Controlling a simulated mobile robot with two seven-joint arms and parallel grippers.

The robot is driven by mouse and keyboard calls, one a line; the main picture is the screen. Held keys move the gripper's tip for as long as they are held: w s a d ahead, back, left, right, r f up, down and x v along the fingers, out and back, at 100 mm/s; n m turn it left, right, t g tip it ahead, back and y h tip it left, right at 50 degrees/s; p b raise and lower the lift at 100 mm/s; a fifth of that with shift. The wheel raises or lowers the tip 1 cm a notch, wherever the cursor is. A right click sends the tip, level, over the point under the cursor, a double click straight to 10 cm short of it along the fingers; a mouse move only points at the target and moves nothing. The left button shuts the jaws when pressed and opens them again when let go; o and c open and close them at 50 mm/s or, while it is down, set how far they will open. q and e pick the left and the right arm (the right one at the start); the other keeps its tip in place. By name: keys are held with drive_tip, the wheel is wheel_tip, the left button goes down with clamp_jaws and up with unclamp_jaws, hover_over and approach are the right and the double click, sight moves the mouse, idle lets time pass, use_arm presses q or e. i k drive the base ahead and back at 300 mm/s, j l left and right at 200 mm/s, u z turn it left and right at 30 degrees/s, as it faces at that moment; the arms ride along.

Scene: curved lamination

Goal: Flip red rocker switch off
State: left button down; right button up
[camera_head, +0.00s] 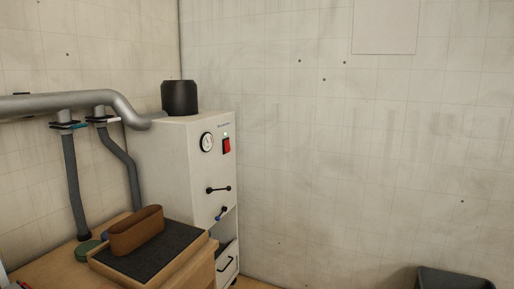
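The red rocker switch (227,146) sits on the upper front of a white cabinet machine (180,165), left of the picture's middle. A round dial gauge (207,142) is to the left of the switch. Neither of my grippers is in view.
Dark handles (218,189) stick out below the switch. A wooden bench (60,268) with a dark-topped board (165,254) and a brown block (137,231) stands in front on the left. Grey ducts (70,185) hang behind it. A dark bin (455,279) is at lower right.

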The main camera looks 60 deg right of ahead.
sight(226, 142)
drive_tip(key=l+z, duration=0.1)
drive_tip(key=z, duration=1.5)
drive_tip(key=i+l, duration=0.4)
drive_tip(key=i, duration=0.25)
drive_tip(key=i+l+u, duration=0.1)
drive_tip(key=i+l, duration=0.3)
drive_tip(key=i, duration=0.3)
drive_tip(key=i+l, duration=0.45)
drive_tip(key=i, duration=0.2)
drive_tip(key=i+l+u, duration=0.1)
drive_tip(key=i+l, duration=0.35)
drive_tip(key=i, duration=0.2)
